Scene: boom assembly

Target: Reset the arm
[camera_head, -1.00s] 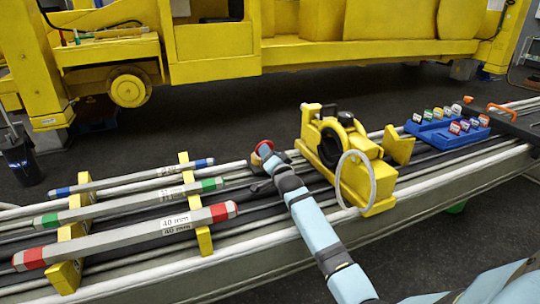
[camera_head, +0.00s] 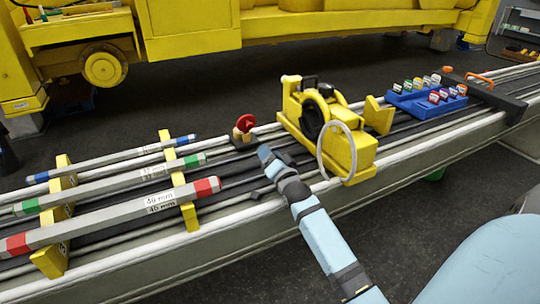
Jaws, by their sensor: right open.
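My right arm comes in from the bottom and reaches over the rail bench. My right gripper (camera_head: 268,174) is at its dark end, open and apparently empty, low over the rails; its fingers are small and hard to make out. It is in front of a red handwheel (camera_head: 245,122) on a small yellow mount, apart from it. Right of it stands a yellow machine (camera_head: 358,150) with a black ring and a pale hoop. My left gripper is not in view.
Grey bars with red (camera_head: 207,187), green and blue ends lie on yellow supports (camera_head: 190,217) at left. A blue tray (camera_head: 408,104) with several coloured-top pieces stands at the back right. A large yellow machine frame (camera_head: 190,32) stands behind; dark floor lies between.

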